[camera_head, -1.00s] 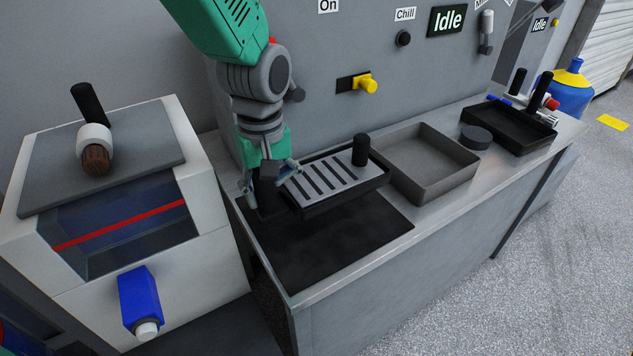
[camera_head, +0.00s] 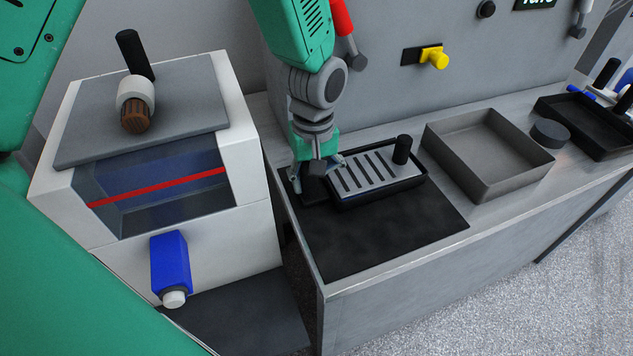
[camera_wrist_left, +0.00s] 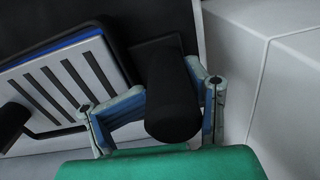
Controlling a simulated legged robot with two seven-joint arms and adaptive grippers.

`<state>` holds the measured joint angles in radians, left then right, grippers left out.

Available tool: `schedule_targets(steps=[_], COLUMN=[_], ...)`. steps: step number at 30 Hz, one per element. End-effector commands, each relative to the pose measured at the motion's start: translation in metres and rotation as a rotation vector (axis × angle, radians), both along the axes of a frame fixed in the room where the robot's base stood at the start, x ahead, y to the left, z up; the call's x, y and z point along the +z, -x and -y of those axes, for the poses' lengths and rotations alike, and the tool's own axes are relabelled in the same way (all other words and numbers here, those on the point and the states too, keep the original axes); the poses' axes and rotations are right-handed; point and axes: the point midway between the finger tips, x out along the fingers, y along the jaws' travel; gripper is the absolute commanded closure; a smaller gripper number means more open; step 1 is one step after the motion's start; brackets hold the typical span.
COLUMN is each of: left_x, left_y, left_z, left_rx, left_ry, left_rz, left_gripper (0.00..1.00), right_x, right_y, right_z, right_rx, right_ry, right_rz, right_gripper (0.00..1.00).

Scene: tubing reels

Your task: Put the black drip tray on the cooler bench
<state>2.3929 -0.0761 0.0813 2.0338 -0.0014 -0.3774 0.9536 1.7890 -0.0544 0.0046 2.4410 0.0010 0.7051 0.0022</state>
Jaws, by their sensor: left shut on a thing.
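The black drip tray (camera_head: 375,196) has a grey slotted grate and an upright black handle at each end. It is over the back part of a dark mat on the metal cooler bench (camera_head: 392,268). It looks level, and I cannot tell whether its underside touches the mat. My left gripper (camera_head: 318,178) is shut on the tray's left handle. In the left wrist view that black handle (camera_wrist_left: 172,100) is between the fingers, with the slotted grate (camera_wrist_left: 62,85) to the left. The tray's right handle (camera_head: 401,150) is free. My right gripper is not in view.
The dark mat (camera_head: 385,240) is bare in front of the tray. An empty grey bin (camera_head: 488,185) stands right of it, then a dark round puck (camera_head: 549,133) and another black tray (camera_head: 590,140). A white machine (camera_head: 255,225) with a blue handle stands left, across a gap.

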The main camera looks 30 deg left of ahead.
Motion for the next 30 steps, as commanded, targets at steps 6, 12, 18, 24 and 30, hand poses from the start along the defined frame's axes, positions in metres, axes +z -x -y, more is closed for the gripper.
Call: schedule_targets(steps=[6, 12, 18, 24, 30], left_x=[-0.008, -0.008, -0.008, 0.001, 0.04], left_y=[-0.001, -0.001, 0.0, -0.001, -0.003], left_z=[0.005, 0.007, 0.004, 0.002, 0.005], left_rx=[-0.002, -0.002, -0.001, -0.001, -0.001], left_ry=[-0.004, -0.007, -0.003, -0.002, -0.004], left_rz=[0.004, 0.001, 0.001, 0.003, 0.008], left_gripper=[0.91, 0.18, 0.18, 0.18, 0.18], right_x=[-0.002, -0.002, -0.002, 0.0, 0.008], right_y=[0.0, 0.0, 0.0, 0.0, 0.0], right_z=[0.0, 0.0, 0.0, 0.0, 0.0], right_rx=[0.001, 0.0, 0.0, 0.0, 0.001], right_ry=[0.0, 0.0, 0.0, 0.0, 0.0], right_rz=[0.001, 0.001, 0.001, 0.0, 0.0], right_gripper=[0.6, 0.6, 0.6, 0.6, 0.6])
